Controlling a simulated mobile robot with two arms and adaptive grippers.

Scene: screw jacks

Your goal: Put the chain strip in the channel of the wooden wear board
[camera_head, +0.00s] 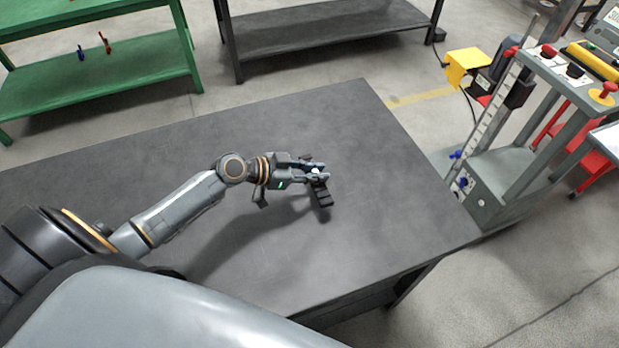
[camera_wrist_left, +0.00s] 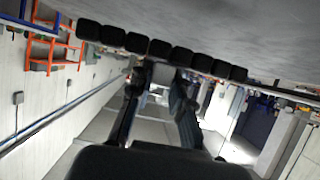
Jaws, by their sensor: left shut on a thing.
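The chain strip (camera_head: 322,196) is a short row of dark blocks. My left gripper (camera_head: 319,174) is shut on it over the dark table. In the wrist view the strip (camera_wrist_left: 160,52) runs across the top of the picture as several linked black blocks, with the fingertips of my left gripper (camera_wrist_left: 163,78) at its middle. The grey tabletop lies close beyond it; I cannot tell whether the strip touches the table. The wooden wear board is not seen in either view. My right gripper is not in view.
The dark table (camera_head: 370,150) is otherwise bare. A grey wheeled cart (camera_head: 500,190) with coloured knobs stands past its right end. A green shelf (camera_head: 130,65) and a black bench (camera_head: 330,35) stand behind it, across a strip of floor.

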